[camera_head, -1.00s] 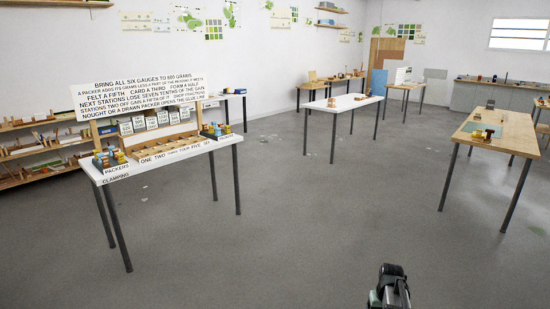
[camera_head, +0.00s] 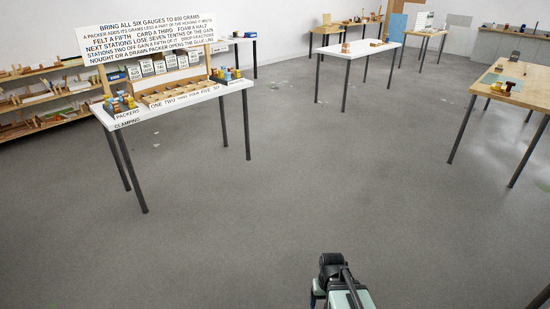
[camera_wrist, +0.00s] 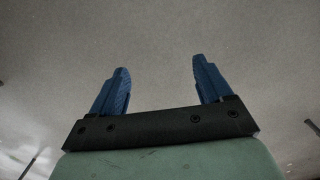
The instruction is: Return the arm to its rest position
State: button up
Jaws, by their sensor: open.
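My arm shows at the bottom of the head view, folded low over the grey floor, away from every table. My gripper (camera_wrist: 161,80) shows in the wrist view with its two blue fingers spread wide apart. Nothing is between the fingers, and only blurred grey floor lies beyond them. In the head view the fingers are mostly hidden by the arm's own links.
A white table (camera_head: 180,107) with a sign board (camera_head: 150,38), a wooden tray and small coloured blocks stands at the left. Another white table (camera_head: 355,48) stands at the back. A wooden table (camera_head: 525,88) stands at the right. The floor (camera_head: 290,190) between is clear.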

jog(key=s+f+g, duration=0.3)
jog(key=s+f, duration=0.5)
jog(key=s, duration=0.5)
jog(key=s+f+g, duration=0.3)
jog(key=s+f, duration=0.6)
jog(key=s, duration=0.5)
jog(key=shift+s+f, duration=0.15)
jog(key=shift+f, duration=0.1)
